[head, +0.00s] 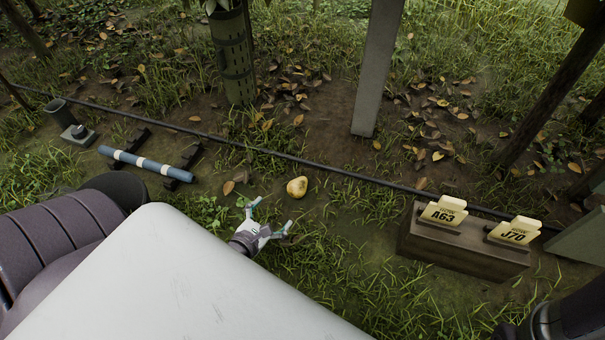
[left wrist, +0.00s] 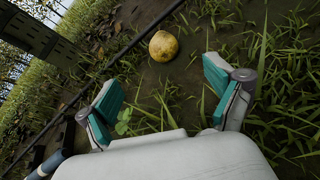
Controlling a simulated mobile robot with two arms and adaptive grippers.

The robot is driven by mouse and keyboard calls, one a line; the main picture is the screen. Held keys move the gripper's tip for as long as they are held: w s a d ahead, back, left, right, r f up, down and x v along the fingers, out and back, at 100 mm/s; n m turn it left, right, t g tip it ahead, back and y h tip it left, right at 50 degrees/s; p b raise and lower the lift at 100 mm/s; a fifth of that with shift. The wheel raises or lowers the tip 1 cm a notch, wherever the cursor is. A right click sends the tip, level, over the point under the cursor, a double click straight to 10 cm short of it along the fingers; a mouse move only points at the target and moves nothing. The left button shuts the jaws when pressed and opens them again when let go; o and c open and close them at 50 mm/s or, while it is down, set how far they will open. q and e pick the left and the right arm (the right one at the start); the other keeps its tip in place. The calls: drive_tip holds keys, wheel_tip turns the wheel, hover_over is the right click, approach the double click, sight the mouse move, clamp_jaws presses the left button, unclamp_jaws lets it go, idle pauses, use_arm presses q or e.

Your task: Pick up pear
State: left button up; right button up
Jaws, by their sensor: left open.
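A yellow pear (head: 297,187) lies on bare soil near the middle of the head view, just in front of the black hose. My left gripper (head: 271,216) is open and empty, a little nearer to me and to the left of the pear, with its fingers spread toward it. In the left wrist view the pear (left wrist: 164,46) lies beyond the fingertips, between the lines of the two teal-padded fingers of the gripper (left wrist: 160,88). The pear is apart from both fingers. My right gripper does not show.
A black hose (head: 330,167) runs along the ground behind the pear. A grey post (head: 378,70) and a green mesh-wrapped trunk (head: 233,60) stand behind it. A box (head: 460,248) with A63 and J70 tags sits at right. A blue tube (head: 150,163) lies at left.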

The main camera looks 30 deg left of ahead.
sight(293, 193)
use_arm(q)
drive_tip(key=shift+w+f, duration=0.15)
drive_tip(key=shift+f, duration=0.55)
drive_tip(key=shift+w+f+b, duration=0.15)
drive_tip(key=shift+w+b, duration=0.15)
drive_tip(key=x, duration=0.7)
drive_tip(key=shift+w+a+b, duration=0.1)
drive_tip(key=shift+w+b, duration=0.15)
drive_tip(key=shift+b, duration=0.15)
drive_tip(key=b+x, duration=0.1)
drive_tip(key=x, duration=0.4)
drive_tip(key=shift+w+f+b, duration=0.25)
drive_tip(key=shift+w+b, duration=0.1)
drive_tip(key=shift+b, duration=0.05)
drive_tip(key=shift+c, duration=0.4)
drive_tip(key=c, duration=1.3)
drive_tip(key=shift+o, duration=0.2)
drive_tip(key=shift+r, duration=0.1)
